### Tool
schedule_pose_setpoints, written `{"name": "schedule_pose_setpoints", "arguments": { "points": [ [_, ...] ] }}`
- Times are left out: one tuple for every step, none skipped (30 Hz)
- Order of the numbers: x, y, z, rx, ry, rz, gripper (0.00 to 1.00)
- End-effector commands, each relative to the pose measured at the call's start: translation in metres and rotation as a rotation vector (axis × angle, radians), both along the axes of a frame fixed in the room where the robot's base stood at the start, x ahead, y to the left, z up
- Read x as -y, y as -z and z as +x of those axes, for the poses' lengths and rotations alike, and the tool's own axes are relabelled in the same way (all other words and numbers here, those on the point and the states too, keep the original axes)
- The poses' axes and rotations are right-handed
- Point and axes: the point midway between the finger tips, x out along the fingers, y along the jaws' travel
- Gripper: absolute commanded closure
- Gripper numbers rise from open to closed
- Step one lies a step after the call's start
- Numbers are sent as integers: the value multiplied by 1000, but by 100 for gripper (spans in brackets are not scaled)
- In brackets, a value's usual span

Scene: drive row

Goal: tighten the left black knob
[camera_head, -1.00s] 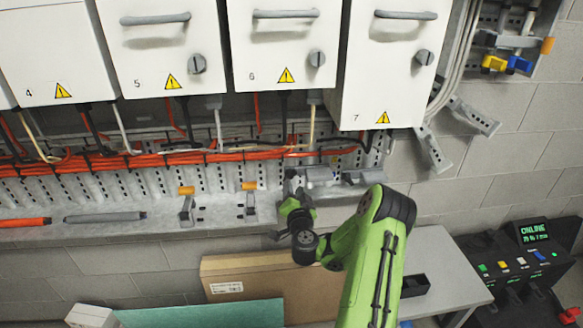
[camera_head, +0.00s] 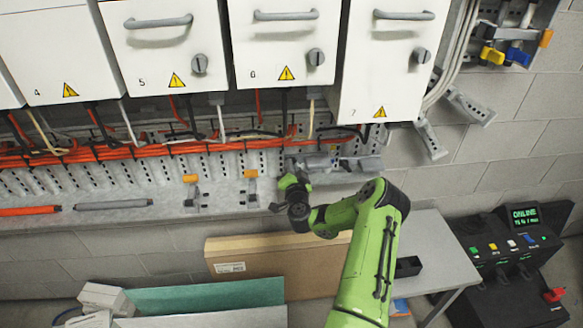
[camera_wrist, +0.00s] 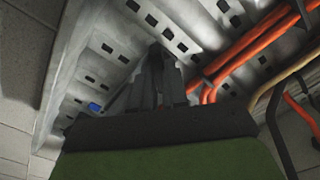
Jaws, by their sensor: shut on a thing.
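My gripper (camera_head: 290,183) is up at the front lip of the metal cable tray (camera_head: 225,198), near its right end, in the head view. In the wrist view the two dark fingers of my gripper (camera_wrist: 158,62) are close together and reach up to the perforated underside of the tray. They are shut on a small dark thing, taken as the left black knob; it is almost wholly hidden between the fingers. No second black knob can be made out clearly at the tray.
White cabinets (camera_head: 281,45) with grey turn knobs hang above the tray. Orange cables (camera_wrist: 240,55) run close beside the fingers. Two orange-topped brackets stand to the left. A grey table (camera_head: 445,262), a cardboard box (camera_head: 265,262) and a black control console (camera_head: 515,265) are below.

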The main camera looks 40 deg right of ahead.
Motion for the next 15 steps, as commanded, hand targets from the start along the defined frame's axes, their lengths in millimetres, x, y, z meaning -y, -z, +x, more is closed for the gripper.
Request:
{"name": "schedule_pose_setpoints", "arguments": {
  "points": [
    [0,0,0,0,0,0,100],
    [0,0,0,0,0,0,100],
    [0,0,0,0,0,0,100],
    [0,0,0,1,1,0,100],
    [0,0,0,2,1,1,100],
    [0,0,0,3,1,4,100],
    [0,-1,0,5,1,6,100],
    [0,-1,0,7,1,9,100],
    [0,-1,0,12,1,16,100],
    [0,-1,0,17,1,24,100],
    [0,-1,0,23,1,32,100],
    [0,-1,0,31,1,43,100],
    [0,-1,0,40,0,55,100],
    [1,-1,0,48,0,68,100],
    [1,-1,0,62,0,88,100]
  ]
}}
